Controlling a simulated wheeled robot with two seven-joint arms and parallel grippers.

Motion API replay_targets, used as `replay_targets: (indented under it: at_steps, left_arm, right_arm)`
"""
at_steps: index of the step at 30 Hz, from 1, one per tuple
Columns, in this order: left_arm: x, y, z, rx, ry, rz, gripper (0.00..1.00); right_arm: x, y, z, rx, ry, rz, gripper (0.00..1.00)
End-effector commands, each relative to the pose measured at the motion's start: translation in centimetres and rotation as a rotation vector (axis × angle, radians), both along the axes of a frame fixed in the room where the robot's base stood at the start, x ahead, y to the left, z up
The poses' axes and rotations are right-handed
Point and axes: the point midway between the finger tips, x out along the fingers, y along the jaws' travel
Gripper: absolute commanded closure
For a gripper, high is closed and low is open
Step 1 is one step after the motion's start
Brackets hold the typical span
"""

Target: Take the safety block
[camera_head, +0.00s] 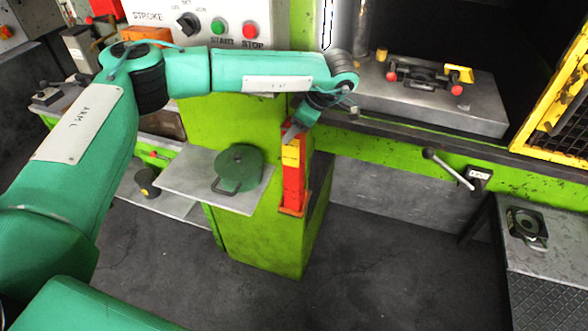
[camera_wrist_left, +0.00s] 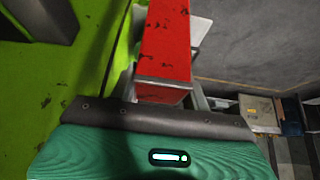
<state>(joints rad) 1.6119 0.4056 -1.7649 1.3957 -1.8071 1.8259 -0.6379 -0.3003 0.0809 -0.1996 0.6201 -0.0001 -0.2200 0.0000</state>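The safety block (camera_head: 293,180) is a tall red bar with a yellow band near its top. It stands upright at the corner of the green press pedestal, on a small orange foot. My left gripper (camera_head: 291,133) is at its upper end, coming from above. In the left wrist view the red block (camera_wrist_left: 165,45) lies between the two grey fingers (camera_wrist_left: 166,92), one on each side. I cannot tell whether the fingers press on it or stand slightly apart. The palm hides part of the fingers. My right gripper is not in view.
A green round lidded pot (camera_head: 239,168) stands on a grey shelf (camera_head: 180,180) left of the block. The control panel (camera_head: 225,20) is above. The press bed (camera_head: 430,108) and a lever (camera_head: 447,168) are to the right, with a side table (camera_head: 550,262) beyond.

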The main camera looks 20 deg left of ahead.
Motion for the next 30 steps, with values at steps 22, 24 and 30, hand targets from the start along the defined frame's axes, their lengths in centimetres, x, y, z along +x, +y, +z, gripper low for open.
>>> replay_targets:
  at_steps: [22, 24, 30]
  left_arm:
    - [-0.1, 0.0, 0.4, 0.0, -0.003, 0.001, 1.0]
    - [-0.2, 0.0, 0.6, 0.0, -0.004, 0.0, 1.0]
    - [-0.3, 0.0, 2.9, -0.001, -0.008, 0.001, 1.0]
  right_arm:
    - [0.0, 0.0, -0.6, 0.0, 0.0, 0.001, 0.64]
    - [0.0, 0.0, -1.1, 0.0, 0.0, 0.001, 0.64]
    - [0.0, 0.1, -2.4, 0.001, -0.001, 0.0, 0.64]
